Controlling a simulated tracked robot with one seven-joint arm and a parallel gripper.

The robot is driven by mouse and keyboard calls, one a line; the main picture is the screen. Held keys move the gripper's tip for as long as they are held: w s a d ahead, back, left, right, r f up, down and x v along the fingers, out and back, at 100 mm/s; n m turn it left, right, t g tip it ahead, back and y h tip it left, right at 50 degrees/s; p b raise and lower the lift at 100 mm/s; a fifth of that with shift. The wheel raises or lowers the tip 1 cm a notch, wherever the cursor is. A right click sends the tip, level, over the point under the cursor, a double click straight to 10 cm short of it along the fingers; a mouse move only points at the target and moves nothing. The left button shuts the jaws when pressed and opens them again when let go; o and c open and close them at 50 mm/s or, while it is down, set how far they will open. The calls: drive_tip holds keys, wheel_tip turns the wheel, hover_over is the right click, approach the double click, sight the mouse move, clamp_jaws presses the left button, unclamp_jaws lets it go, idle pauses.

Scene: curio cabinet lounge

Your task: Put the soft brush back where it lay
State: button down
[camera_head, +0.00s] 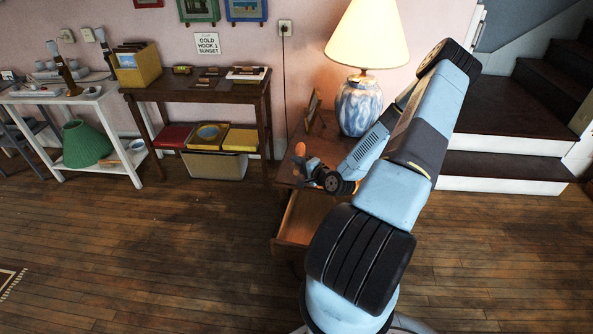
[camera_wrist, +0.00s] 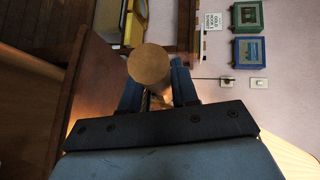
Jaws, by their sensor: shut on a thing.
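My gripper (camera_head: 308,168) is above the top of a small brown side cabinet (camera_head: 286,176), to the left of the lamp. It is shut on what looks like the soft brush. In the wrist view the brush shows as a round tan end (camera_wrist: 150,64) between the fingers (camera_wrist: 157,88). In the head view a small orange-tan part (camera_head: 299,149) stands up beside the fingers. Its bristles cannot be made out. I cannot tell whether it touches the cabinet top. The cabinet's drawer (camera_head: 289,232) is pulled open below my gripper.
A blue and white lamp (camera_head: 360,106) and a small frame (camera_head: 314,110) stand on the cabinet. A dark table (camera_head: 196,95) with boxes is to the left, and a white table (camera_head: 90,97) farther left. Stairs (camera_head: 500,165) rise at right.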

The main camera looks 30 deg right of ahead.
drive_tip(key=w+d+f, duration=0.1)
drive_tip(key=w+f, duration=0.1)
drive_tip(key=w+d+f, duration=0.1)
drive_tip(key=w+f, duration=0.2)
drive_tip(key=w+d+f, duration=0.1)
drive_tip(key=w+f, duration=0.1)
drive_tip(key=shift+w+f, duration=0.15)
drive_tip(key=shift+w, duration=0.05)
drive_tip(key=shift+f, duration=1.5)
drive_tip(key=c, duration=0.9)
unclamp_jaws()
drive_tip(key=shift+o, duration=0.2)
drive_tip(key=shift+s, duration=0.1)
